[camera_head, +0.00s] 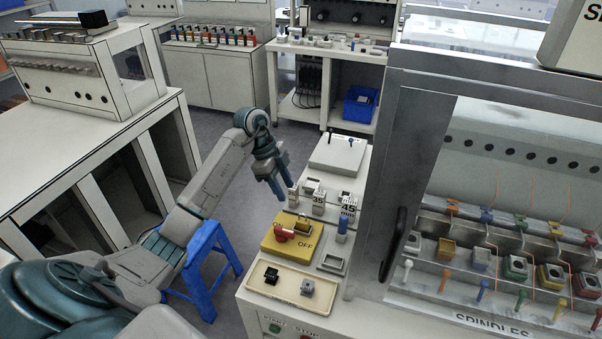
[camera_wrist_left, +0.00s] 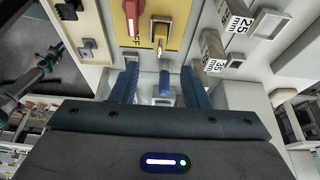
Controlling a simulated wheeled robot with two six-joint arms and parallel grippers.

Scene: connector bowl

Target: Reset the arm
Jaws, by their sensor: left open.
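My left gripper (camera_head: 282,190) hangs in the air above the left side of the bench, its fingers pointing down. It is open, and no object is held in it in the head view. In the left wrist view its two blue fingers (camera_wrist_left: 160,86) stand apart. A blue peg (camera_wrist_left: 165,82) shows in the gap between them there, lower down on the bench. My right gripper is not in view.
A yellow block (camera_head: 290,243) with a red switch, a cream tray (camera_head: 271,283) with small parts, and numbered blocks (camera_head: 318,203) lie on the bench. A machine cabinet with a dark handle (camera_head: 393,245) stands right. A blue stool (camera_head: 207,262) is beside the bench, under my arm.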

